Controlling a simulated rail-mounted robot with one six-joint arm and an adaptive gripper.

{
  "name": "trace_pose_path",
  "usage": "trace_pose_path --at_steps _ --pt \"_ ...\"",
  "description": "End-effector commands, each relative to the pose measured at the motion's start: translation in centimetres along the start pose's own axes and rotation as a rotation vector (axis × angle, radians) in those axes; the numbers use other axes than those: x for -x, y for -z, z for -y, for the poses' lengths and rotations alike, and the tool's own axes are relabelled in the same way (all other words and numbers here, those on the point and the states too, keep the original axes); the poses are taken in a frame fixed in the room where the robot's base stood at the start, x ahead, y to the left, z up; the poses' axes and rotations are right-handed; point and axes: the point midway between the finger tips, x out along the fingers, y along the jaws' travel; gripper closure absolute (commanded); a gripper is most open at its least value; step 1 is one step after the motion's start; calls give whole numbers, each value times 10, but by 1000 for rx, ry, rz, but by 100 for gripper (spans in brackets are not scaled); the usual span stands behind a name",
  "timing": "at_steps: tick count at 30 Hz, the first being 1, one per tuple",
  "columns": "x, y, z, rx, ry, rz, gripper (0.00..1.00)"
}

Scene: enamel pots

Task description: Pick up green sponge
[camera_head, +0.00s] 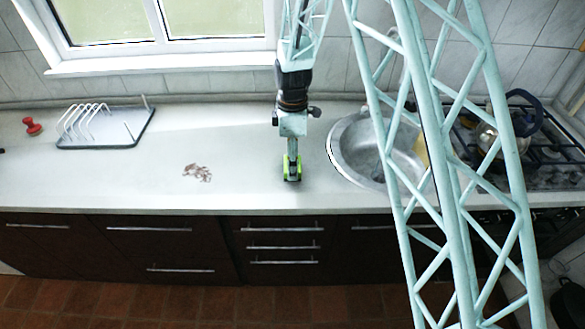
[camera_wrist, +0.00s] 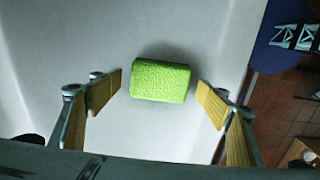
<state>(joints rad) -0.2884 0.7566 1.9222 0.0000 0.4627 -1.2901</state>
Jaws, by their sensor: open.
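The green sponge (camera_wrist: 160,81) lies flat on the pale countertop in the wrist view, between and beyond the two fingertips of my gripper (camera_wrist: 162,94). Gaps of counter show on both sides of it, so the fingers appear not to touch it. My gripper is open, with wooden-looking pads facing each other. In the head view my gripper (camera_head: 292,172) points down just above the counter, left of the sink. Green shows at its fingers there, and I cannot tell sponge from gripper parts.
The countertop (camera_head: 240,185) is mostly clear. The round sink (camera_head: 345,150) is to the right, with the stove and a kettle (camera_head: 486,138) beyond it. A dish rack (camera_head: 105,128), a red object (camera_head: 32,126) and a small brownish pile (camera_head: 197,172) are to the left.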

Motion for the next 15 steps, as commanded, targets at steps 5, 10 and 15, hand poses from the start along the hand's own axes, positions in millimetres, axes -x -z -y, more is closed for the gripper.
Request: trace_pose_path --at_steps 5,10,15 --pt "-17 0 0 0 1 0 30" --pt "-24 0 0 0 0 0 30" --pt "-24 0 0 0 0 0 30"
